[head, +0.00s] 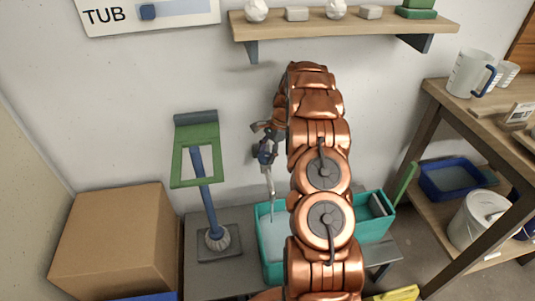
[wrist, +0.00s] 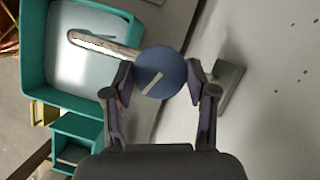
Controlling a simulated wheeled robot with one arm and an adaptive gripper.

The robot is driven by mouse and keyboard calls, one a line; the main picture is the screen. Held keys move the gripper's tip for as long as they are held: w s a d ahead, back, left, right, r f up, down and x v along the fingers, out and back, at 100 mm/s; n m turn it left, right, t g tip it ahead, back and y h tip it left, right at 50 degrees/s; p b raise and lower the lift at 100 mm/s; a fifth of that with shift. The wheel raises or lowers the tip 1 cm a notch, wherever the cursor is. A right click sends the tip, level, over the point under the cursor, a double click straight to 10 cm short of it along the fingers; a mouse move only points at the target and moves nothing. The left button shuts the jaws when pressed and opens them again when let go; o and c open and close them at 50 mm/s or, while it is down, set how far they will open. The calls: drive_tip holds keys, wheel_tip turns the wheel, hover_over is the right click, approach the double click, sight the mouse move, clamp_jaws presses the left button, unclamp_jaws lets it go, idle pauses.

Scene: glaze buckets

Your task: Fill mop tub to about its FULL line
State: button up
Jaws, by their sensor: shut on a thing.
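A teal tub (head: 263,250) stands below a wall tap, partly hidden behind my copper arm. In the wrist view the tub (wrist: 35,60) holds pale water (wrist: 85,75); I cannot make out a FULL line on it. The tap has a metal spout (wrist: 105,45) reaching over the tub and a round blue knob (wrist: 160,73) with a pale stripe. My gripper (wrist: 160,84) is shut on the knob, one finger on each side. In the head view a thin pale line drops from the tap (head: 266,152) to the tub, seemingly running water.
A green-framed mop-like tool (head: 196,150) stands left of the tub, beside a cardboard box (head: 112,240). A wall shelf (head: 340,28) hangs above. A wooden workbench (head: 470,125) with jugs and buckets stands right. A sign reading TUB (head: 148,15) hangs upper left.

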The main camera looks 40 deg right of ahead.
drive_tip(key=shift+s+a+f+n+g, duration=0.15)
drive_tip(key=shift+n+g, duration=0.25)
drive_tip(key=shift+n, duration=0.4)
drive_tip(key=o, duration=1.2)
drive_tip(key=shift+c, duration=0.2)
drive_tip(key=shift+r, duration=0.25)
